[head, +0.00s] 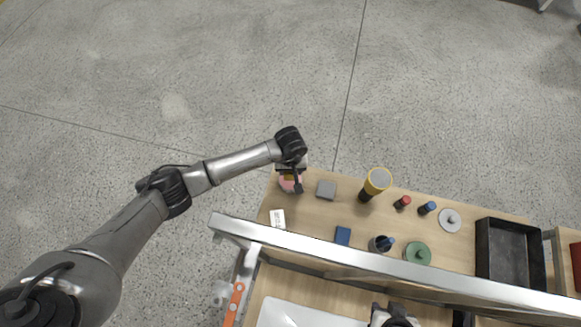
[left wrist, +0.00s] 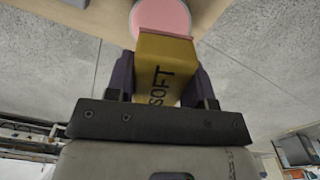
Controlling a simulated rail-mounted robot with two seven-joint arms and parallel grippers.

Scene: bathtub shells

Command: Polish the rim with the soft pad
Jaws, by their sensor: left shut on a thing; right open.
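My left gripper (head: 297,186) is at the back left corner of the wooden bench. In the left wrist view its fingers (left wrist: 160,85) are shut on the soft pad (left wrist: 165,62), a yellow block lettered SOFT with a pink far edge. Just beyond the block is a round pink disc with a pale edge (left wrist: 160,17); I cannot tell whether they touch. The disc shows partly in the head view (head: 288,183), partly hidden by the gripper. A white shell (head: 300,314) with a raised rim lies at the bottom. My right gripper (head: 392,314) is partly in view at the bottom edge, open.
The bench holds a grey block (head: 326,189), a yellow-and-black tool (head: 376,182), a white card (head: 277,219), a blue block (head: 343,235), a green disc (head: 417,254) and a black tray (head: 510,253). A long metal rail (head: 370,260) crosses above the bench front.

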